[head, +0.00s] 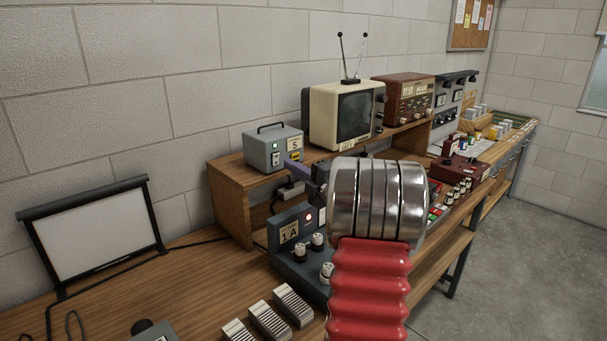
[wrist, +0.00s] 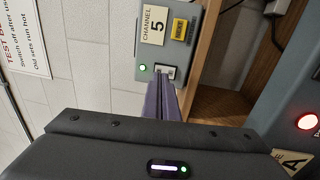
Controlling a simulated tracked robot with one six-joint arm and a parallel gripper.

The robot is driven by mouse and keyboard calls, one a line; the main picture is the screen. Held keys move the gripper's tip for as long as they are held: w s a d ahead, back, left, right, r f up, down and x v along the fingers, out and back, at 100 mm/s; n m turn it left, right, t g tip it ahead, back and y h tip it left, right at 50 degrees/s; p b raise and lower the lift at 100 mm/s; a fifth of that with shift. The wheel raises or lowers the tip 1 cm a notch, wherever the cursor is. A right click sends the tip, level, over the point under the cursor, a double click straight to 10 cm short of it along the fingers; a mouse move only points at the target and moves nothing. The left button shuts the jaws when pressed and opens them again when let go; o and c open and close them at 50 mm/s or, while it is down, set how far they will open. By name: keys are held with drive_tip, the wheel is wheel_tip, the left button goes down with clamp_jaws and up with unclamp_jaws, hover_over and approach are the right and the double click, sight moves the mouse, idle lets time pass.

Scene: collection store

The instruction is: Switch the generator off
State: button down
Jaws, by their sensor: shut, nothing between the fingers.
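A grey box with a top handle (head: 263,150), marked channel 5, stands on the wooden riser; no label reading "generator" is legible. In the wrist view the box (wrist: 184,58) shows a lit green lamp (wrist: 142,68) and a small white switch (wrist: 166,71) beside it. My gripper (head: 288,165) is shut and empty, its purple fingers pointing at the box's front. In the wrist view my gripper's tips (wrist: 163,84) lie right at the switch and partly cover it. I cannot tell whether they touch it.
A cream television (head: 325,122) and a brown wooden set (head: 405,98) are right of the box. A framed white panel (head: 95,228) stands at left.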

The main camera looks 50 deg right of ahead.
sight(277, 157)
drive_tip(key=shift+w+d+r, duration=0.1)
drive_tip(key=shift+w+r, duration=0.05)
drive_tip(key=shift+w, duration=0.8)
drive_tip(key=shift+w+d+r, duration=0.1)
drive_tip(key=shift+w, duration=0.8)
